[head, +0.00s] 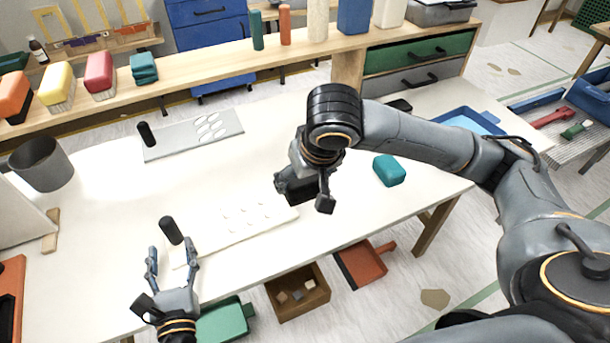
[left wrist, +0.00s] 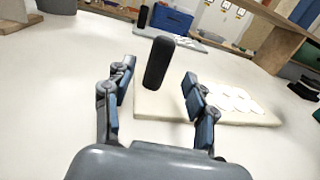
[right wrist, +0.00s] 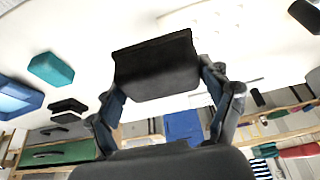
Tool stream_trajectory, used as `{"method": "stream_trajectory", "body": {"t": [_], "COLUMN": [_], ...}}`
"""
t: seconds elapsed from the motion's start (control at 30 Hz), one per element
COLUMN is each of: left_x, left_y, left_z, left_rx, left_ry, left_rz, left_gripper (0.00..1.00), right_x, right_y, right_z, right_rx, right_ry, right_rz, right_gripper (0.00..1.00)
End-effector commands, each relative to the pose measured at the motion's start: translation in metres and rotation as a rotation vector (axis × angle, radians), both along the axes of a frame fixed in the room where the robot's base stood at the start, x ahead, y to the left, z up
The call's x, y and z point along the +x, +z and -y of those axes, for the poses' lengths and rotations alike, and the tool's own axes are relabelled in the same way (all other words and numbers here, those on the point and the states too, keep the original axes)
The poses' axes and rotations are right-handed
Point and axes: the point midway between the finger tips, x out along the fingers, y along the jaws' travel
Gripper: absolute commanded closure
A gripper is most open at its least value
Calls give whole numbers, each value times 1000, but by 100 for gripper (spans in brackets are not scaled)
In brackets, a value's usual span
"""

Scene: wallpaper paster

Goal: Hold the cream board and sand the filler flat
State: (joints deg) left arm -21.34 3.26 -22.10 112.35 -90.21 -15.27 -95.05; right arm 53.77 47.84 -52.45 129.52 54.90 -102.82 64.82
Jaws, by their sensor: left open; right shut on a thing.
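The cream board (head: 222,236) lies flat on the white table, with several pale filler spots (head: 246,216) on its right part. A black upright handle (head: 171,231) stands at its left end. My left gripper (head: 172,254) is open just in front of this handle; in the left wrist view the handle (left wrist: 159,62) shows beyond and between the spread fingers. My right gripper (head: 312,196) is shut on a black block (right wrist: 155,68), held near the right end of the cream board. Whether the block touches anything below is unclear.
A grey board (head: 180,142) with white ovals and its own black handle lies behind. A teal block (head: 389,170) sits to the right. A grey bucket (head: 42,165) stands at left. A wooden shelf (head: 215,70) with sponges and brushes runs along the back. Much of the table is clear.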

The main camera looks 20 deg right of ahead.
Motion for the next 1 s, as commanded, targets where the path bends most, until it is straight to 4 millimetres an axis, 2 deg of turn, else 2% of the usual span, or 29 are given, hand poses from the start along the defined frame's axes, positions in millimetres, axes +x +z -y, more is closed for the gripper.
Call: {"method": "stream_trajectory", "body": {"t": [0.2, 0.4, 0.6, 0.87, 0.93, 1.0], "left_x": [33, 54, 63, 64, 64, 64], "left_y": [2, 1, 0, 0, 0, 0], "left_z": [4, 6, 7, 7, 7, 7], "left_rx": [-1, 0, -2, -1, -1, -1], "left_ry": [1, 1, 1, 0, 0, 0], "left_rz": [1, 0, -1, -1, -1, -1], "left_gripper": [44, 44, 44, 44, 54, 68], "right_x": [0, 0, 0, 0, 0, 0], "right_y": [10, 12, 13, 13, 13, 13], "right_z": [0, 0, 0, 0, 0, 0], "right_rx": [0, 0, 1, 1, 1, 1], "right_ry": [0, 0, 0, 0, 0, 0], "right_rz": [1, 1, 1, 1, 1, 1], "right_gripper": [46, 46, 46, 46, 46, 46]}}
